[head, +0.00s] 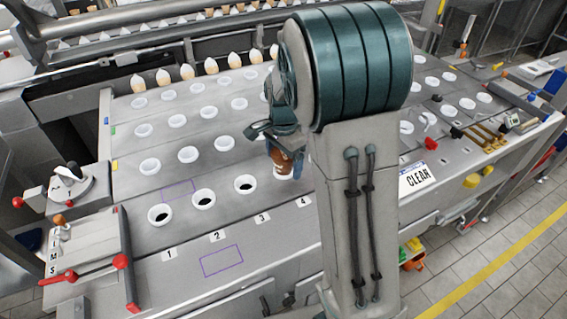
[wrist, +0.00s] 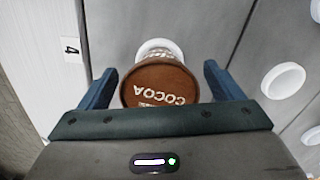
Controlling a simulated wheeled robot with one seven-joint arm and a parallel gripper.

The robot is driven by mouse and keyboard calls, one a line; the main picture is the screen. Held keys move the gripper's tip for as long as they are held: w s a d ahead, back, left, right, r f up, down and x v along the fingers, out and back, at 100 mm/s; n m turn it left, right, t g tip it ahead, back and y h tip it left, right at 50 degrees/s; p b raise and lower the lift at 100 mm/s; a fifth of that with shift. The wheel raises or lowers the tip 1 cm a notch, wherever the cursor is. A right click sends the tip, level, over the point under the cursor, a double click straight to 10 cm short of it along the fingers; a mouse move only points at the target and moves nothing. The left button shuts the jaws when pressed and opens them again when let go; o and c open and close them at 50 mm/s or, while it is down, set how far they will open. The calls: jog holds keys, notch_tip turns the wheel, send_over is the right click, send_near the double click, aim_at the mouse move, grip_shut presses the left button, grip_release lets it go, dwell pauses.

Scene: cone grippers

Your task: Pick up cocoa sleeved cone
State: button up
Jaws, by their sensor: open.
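The cocoa sleeved cone (wrist: 160,86) is brown with white "COCOA" lettering. In the wrist view it sits in a white ring holder beside the number 4 label. My gripper (wrist: 160,88) is open, with one blue finger to the left of the cone and one to the right, a gap showing on each side. In the head view my gripper (head: 281,146) is over the front row, and the brown cone (head: 284,160) shows below it, above the white ring (head: 284,174). My arm hides part of this area.
Empty white rings (head: 204,199) stand in rows to the left on the metal deck. White-tipped cones (head: 187,72) line the back. A "CLEAN" sign (head: 416,177) and small tools (head: 480,133) lie to the right. A lever unit (head: 72,180) stands at the left edge.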

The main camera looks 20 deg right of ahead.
jog(key=c, duration=1.1)
